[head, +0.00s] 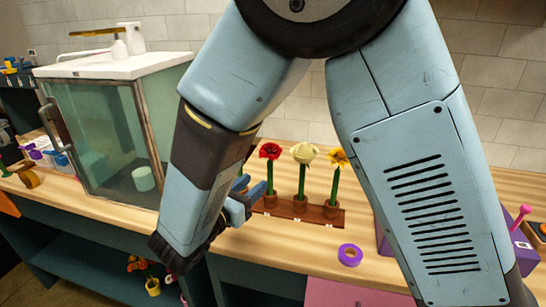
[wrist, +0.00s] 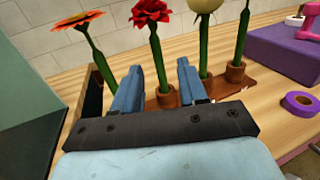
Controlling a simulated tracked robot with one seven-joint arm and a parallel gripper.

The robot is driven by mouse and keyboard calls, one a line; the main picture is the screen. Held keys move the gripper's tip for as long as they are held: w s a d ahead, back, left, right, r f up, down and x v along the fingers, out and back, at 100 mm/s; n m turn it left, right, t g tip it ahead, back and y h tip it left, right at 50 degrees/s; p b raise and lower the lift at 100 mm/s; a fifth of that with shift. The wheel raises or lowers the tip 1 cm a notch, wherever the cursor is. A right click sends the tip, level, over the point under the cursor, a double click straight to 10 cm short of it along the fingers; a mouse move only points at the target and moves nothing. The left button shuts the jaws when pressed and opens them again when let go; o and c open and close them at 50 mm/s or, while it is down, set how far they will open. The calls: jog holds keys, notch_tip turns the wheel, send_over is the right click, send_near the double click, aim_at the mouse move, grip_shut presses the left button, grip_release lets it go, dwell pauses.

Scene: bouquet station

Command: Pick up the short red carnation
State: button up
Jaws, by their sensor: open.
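The red carnation (head: 270,152) stands upright on a green stem in a small brown pot in the wooden rack (head: 325,215). In the wrist view its red bloom (wrist: 151,12) is near the top, with its stem running down between the two blue fingers. My gripper (head: 243,197) is open and empty just left of the carnation in the head view. In the wrist view my gripper (wrist: 159,72) points at the stem. I cannot tell whether the stem is between the fingertips or just beyond them.
A cream flower (head: 305,153) and a yellow flower (head: 340,158) stand right of the carnation. An orange-red flower (wrist: 78,20) leans left of it. A purple tape roll (head: 350,254) lies on the wooden counter. A glass-fronted cabinet (head: 105,135) stands at left.

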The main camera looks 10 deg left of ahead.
aim_at(270, 167)
jog(key=shift+a+x, duration=0.15)
jog(key=shift+x, duration=2.2)
jog(key=shift+a+x, duration=0.15)
jog(key=shift+x, duration=2.2)
jog(key=shift+w, duration=0.1)
jog(key=shift+c, duration=0.2)
grip_shut()
